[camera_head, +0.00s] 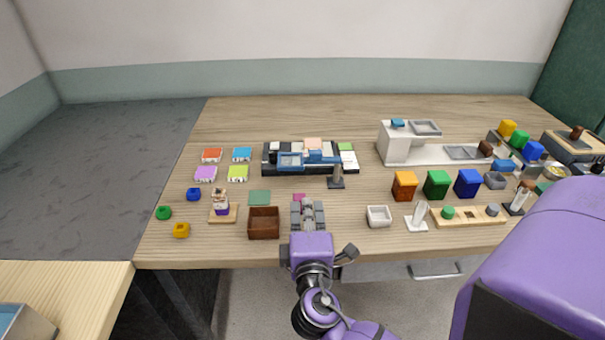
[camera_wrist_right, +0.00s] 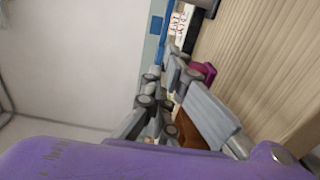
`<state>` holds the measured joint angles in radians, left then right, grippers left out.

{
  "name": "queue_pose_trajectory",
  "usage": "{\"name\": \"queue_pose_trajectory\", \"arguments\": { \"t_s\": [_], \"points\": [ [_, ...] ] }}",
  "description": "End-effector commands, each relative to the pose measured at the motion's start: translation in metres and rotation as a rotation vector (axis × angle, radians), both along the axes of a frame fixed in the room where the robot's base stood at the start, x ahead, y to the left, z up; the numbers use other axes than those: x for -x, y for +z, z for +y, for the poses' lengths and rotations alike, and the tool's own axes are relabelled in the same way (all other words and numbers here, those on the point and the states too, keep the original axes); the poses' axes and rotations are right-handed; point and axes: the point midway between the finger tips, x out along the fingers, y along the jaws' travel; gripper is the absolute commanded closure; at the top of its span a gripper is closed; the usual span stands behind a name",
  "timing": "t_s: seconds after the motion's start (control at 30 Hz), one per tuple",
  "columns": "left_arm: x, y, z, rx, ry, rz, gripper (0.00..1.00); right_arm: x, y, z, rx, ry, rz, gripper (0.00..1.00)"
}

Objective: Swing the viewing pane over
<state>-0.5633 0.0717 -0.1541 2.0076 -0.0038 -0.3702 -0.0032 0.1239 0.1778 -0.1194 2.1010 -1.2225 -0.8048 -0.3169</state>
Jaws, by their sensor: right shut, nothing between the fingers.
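A dark device with a blue-framed pane (camera_head: 290,161) stands at the middle back of the table. The frame looks to lie flat over the left part of the dark base (camera_head: 330,170). My right gripper (camera_head: 308,205) is shut and empty, in front of the device and apart from it. In the right wrist view its fingers (camera_wrist_right: 172,90) point toward a blue part of the device (camera_wrist_right: 158,28), seen only partly. A magenta block (camera_wrist_right: 204,72) is close beside the fingers; it shows at their tips in the head view (camera_head: 299,196). My left gripper is not in view.
A brown box (camera_head: 264,223) stands left of my right gripper, and a white tray (camera_head: 379,216) stands right of it. A grey upright piece (camera_head: 337,178) stands at the device's front right. A white machine (camera_head: 396,145) is further right. The table behind the device is clear.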

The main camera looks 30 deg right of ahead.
Motion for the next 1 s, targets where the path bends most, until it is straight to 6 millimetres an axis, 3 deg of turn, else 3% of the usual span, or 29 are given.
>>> {"name": "queue_pose_trajectory", "arguments": {
  "t_s": [0.3, 0.5, 1.0],
  "points": [
    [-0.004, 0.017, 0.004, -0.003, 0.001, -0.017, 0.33, -0.061, 0.005, -0.037, 0.002, 0.000, -0.003, 1.00],
    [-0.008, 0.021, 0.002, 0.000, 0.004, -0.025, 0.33, -0.086, 0.003, -0.052, 0.000, 0.001, -0.002, 1.00],
    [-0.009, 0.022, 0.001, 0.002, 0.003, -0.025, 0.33, -0.097, 0.000, -0.059, -0.002, 0.001, 0.000, 1.00]
  ]
}}
